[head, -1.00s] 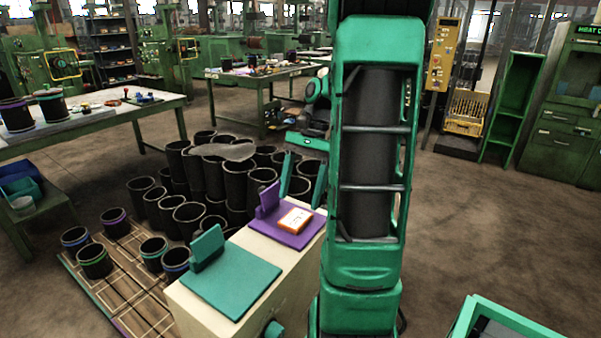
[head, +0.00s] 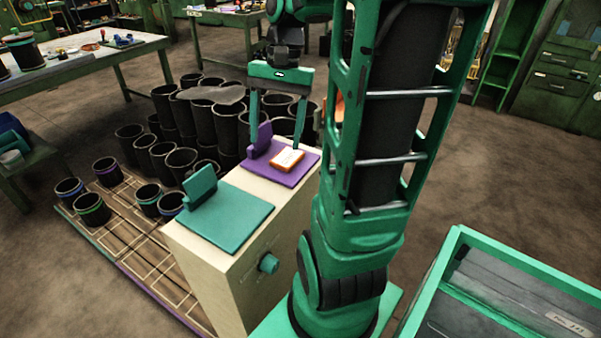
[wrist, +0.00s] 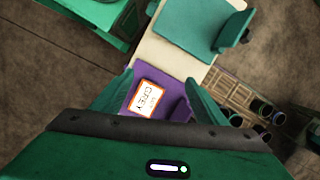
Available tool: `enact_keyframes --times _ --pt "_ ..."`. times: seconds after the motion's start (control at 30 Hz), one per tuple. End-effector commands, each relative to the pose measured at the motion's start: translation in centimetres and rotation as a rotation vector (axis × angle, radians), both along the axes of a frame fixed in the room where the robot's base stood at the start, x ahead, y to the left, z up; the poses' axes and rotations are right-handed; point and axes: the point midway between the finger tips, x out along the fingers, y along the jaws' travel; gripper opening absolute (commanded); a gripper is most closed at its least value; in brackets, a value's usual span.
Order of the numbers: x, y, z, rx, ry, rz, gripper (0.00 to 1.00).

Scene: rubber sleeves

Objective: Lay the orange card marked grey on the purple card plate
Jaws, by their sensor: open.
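The orange-edged card marked GREY (head: 287,160) lies flat on the purple card plate (head: 297,175), toward its right half.
A teal plate (head: 228,217) with its own upright piece lies in front of the purple one on the cream cabinet (head: 215,262). Black rubber sleeves (head: 192,125) crowd the floor behind. A green-rimmed bin (head: 520,270) stands at the lower right.

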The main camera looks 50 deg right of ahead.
Motion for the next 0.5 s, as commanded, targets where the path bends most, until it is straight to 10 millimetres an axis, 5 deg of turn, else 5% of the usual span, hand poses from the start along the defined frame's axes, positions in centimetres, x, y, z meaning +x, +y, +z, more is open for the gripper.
enact_keyframes --times 0.2,0.5 --pt "-5.5 3.4 -2.6 -0.111 -0.067 0.263 0.66" --pt "-10.8 3.5 -5.5 -0.199 -0.084 0.487 0.66"
